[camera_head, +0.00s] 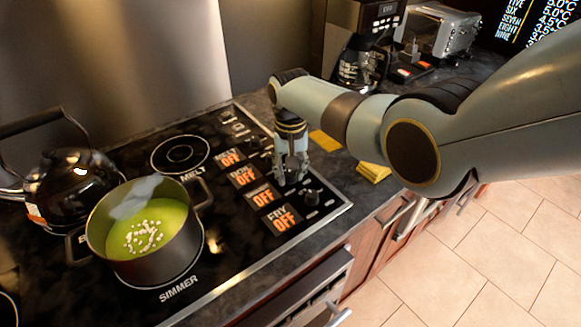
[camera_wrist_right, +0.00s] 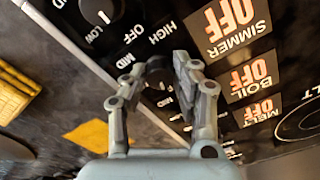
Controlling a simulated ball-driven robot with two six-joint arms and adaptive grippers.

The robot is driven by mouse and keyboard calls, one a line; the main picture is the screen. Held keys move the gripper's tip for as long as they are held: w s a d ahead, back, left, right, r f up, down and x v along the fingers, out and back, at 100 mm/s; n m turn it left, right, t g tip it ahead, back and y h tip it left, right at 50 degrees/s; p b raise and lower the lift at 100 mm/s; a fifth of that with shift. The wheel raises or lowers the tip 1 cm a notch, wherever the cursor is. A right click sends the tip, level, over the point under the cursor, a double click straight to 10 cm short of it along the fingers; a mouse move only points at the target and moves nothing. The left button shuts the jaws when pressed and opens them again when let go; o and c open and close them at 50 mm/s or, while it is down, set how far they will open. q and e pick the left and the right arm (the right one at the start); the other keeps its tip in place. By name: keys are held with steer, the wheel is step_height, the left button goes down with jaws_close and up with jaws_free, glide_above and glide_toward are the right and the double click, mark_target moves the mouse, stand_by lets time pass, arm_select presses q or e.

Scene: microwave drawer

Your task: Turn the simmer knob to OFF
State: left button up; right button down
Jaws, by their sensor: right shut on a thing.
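The black simmer knob (camera_wrist_right: 158,74) is between the two fingers of my right gripper (camera_wrist_right: 154,82) in the right wrist view. My right gripper (camera_head: 291,172) comes down on the cooktop's control strip in the head view and is shut on this knob, largely hiding it. The simmer display (camera_head: 263,196) beside it shows OFF in orange. In the right wrist view the simmer display (camera_wrist_right: 232,22) also reads OFF. The knob's pointer is not clear. My left gripper is not in view.
Another black knob (camera_head: 312,196) sits nearer the cooktop's front edge. A pot of green soup (camera_head: 145,240) and a black kettle (camera_head: 68,187) stand at left. Yellow pads (camera_head: 373,172) lie on the counter at right. A coffee maker (camera_head: 360,55) and toaster (camera_head: 440,32) stand behind.

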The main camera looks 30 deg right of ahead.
mark_target(291, 173)
steer(key=shift+n+p, duration=0.3)
steer(key=shift+n, duration=1.4)
steer(key=c, duration=1)
jaws_free()
step_height(291, 173, up, 12)
